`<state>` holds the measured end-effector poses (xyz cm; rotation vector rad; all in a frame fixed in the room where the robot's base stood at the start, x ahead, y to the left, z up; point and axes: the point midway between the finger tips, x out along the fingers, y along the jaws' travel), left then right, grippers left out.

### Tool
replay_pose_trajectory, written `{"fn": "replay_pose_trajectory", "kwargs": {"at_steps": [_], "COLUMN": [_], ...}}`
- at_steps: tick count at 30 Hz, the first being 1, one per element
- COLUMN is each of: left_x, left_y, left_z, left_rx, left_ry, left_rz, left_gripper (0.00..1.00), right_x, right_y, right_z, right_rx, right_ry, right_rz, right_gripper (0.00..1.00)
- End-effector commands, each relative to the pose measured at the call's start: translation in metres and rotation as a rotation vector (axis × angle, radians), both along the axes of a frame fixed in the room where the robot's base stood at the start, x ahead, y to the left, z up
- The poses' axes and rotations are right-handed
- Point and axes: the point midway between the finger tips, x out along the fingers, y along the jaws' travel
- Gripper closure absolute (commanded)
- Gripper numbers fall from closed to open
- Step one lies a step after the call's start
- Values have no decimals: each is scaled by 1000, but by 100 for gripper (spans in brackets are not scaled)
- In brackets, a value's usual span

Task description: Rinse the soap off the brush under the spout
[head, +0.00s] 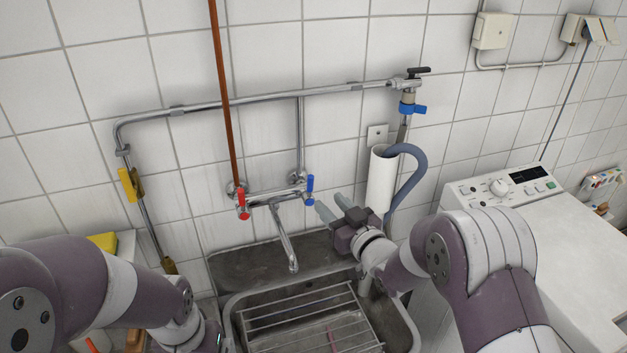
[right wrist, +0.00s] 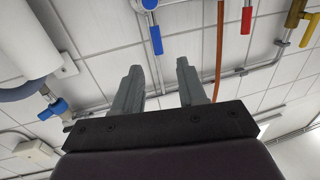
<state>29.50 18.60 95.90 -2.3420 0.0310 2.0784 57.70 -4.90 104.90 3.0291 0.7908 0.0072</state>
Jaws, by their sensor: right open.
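The chrome spout (head: 284,240) hangs from the wall mixer over the sink (head: 232,300), and no water shows from it. The mixer has a red lever (head: 243,205) on the left and a blue lever (head: 309,188) on the right. My right gripper (head: 328,203) is open and empty, just right of and below the blue lever. In the right wrist view, the blue lever (right wrist: 155,40) appears beyond the open fingers (right wrist: 158,78), and the red lever (right wrist: 246,20) is farther right. My left gripper is out of view. I cannot make out the brush.
A wire rack (head: 300,318) lies in the sink; a thin pinkish thing (head: 331,338) shows there, unclear. A white tube (head: 381,180) with a grey hose (head: 413,178) is right of my right gripper. A white washing machine (head: 560,235) stands right. A yellow sponge (head: 103,241) lies left.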

Motion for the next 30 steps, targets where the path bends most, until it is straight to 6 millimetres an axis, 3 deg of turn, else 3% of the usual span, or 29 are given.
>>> {"fn": "replay_pose_trajectory", "kwargs": {"at_steps": [6, 12, 18, 26, 30], "left_x": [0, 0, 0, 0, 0], "left_y": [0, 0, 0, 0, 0], "left_z": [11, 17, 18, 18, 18], "left_rx": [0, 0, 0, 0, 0], "left_ry": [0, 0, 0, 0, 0], "left_rz": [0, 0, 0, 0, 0], "left_gripper": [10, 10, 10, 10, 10], "right_x": [46, 79, 92, 93, 93], "right_y": [26, 44, 51, 51, 51], "right_z": [2, 1, 0, 0, 0], "right_rx": [0, -1, -1, -1, -1], "right_ry": [1, 2, 2, 2, 2], "right_rz": [1, -1, -1, -2, -2], "right_gripper": [59, 59, 59, 59, 100]}}
